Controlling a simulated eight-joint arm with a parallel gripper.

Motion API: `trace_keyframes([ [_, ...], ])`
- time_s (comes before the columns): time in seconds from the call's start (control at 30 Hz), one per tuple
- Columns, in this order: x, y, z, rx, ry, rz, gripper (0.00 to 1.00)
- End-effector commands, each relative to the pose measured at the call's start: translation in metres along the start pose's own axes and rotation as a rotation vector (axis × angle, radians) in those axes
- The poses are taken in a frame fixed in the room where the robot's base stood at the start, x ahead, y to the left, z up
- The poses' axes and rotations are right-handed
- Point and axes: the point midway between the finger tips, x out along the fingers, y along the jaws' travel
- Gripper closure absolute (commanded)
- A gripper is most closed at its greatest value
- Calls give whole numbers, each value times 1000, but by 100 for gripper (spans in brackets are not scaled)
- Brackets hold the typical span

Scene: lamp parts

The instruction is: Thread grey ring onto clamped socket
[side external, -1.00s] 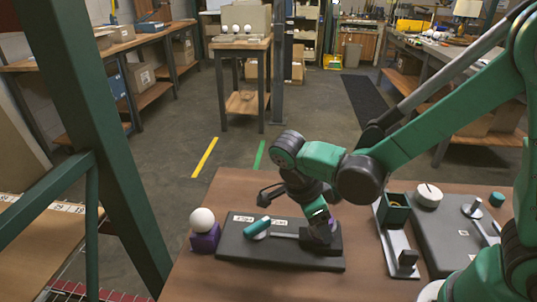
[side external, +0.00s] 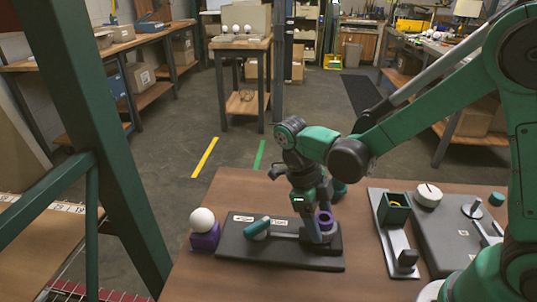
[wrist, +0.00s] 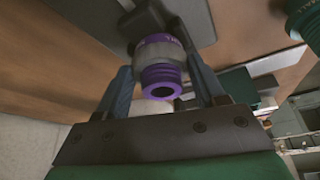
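The purple socket (side external: 325,218) stands upright at the right end of the dark clamp fixture (side external: 285,262). In the wrist view its threaded purple end (wrist: 163,84) points toward the camera. The grey ring (wrist: 160,50) sits around the socket, behind the exposed purple threads. How fully it is seated cannot be told. My gripper (wrist: 158,64) has one finger on each side of the ring and socket, seemingly open with slight gaps. In the side view my gripper (side external: 313,232) is low at the socket, partly hiding it.
A teal-handled lever (side external: 257,228) lies on the fixture to the left. A white ball on a purple block (side external: 204,241) stands at the table's left. A green box (side external: 394,207) on a grey bracket and another grey fixture (side external: 450,232) stand to the right.

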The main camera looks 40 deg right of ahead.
Motion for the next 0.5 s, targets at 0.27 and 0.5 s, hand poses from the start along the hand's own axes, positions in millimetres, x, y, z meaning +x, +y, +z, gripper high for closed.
trace_keyframes([
  [0.27,0,0,0,-6,-1,-5,4],
  [0.5,-6,0,0,-7,-2,-6,4],
])
